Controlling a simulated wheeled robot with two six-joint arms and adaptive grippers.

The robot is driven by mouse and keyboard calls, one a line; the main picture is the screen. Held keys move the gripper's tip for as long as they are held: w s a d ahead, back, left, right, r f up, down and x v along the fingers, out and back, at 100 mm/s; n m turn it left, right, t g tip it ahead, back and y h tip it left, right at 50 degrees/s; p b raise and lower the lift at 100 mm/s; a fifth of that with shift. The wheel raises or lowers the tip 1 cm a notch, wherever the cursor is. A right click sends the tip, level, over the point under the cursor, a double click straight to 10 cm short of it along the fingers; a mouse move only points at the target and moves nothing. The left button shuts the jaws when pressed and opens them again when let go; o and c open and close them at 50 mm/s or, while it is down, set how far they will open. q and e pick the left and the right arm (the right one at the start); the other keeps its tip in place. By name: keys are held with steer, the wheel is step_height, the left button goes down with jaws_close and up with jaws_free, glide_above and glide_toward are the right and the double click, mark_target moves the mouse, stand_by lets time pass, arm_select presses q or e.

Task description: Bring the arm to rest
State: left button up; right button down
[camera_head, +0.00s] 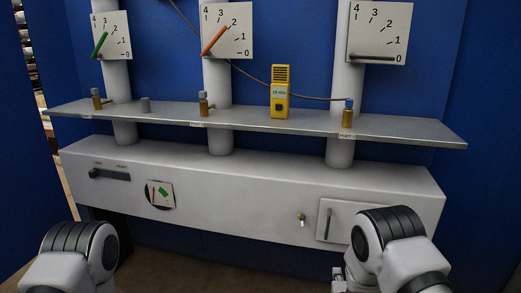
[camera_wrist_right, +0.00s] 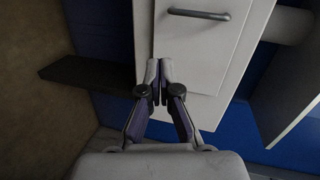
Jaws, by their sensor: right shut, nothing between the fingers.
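My right gripper (camera_head: 340,275) shows in the head view at the bottom edge, partly hidden by my right arm. It hangs in front of the white cabinet below the small door (camera_head: 340,222). In the right wrist view my right gripper (camera_wrist_right: 160,68) has its fingertips together, with nothing held between them. The door with its grey bar handle (camera_wrist_right: 199,13) lies beyond the fingertips, apart from them as far as I can tell. My left arm shows at the lower left of the head view; its gripper is out of the frame.
The white cabinet (camera_head: 235,205) runs across the front, with a grey shelf (camera_head: 250,119) above it. A yellow meter (camera_head: 280,95) and several brass fittings stand on the shelf. Gauges with green, orange and dark pointers are on the columns. A brass key-like knob (camera_head: 301,217) is beside the door.

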steer(key=s+f+n+g+y, duration=0.1)
steer(key=s+f+n+g, duration=0.3)
steer(key=s, duration=0.7)
steer(key=s+d+f+n+g, duration=0.1)
steer(key=s+f+n+g, duration=0.3)
steer(key=s, duration=0.6)
steer(key=s+f+n+g+y, duration=0.1)
steer(key=s+f+n+g, duration=0.3)
steer(key=s, duration=0.7)
steer(key=s+a+n+g+y, duration=0.1)
steer(key=s+n+g, duration=0.2)
steer(key=s+n, duration=0.5)
step_height(320, 180, up, 14)
steer(key=s+m+p, duration=0.1)
steer(key=p, duration=1.3)
steer(key=shift+s, duration=0.2)
steer(key=shift+r, duration=0.1)
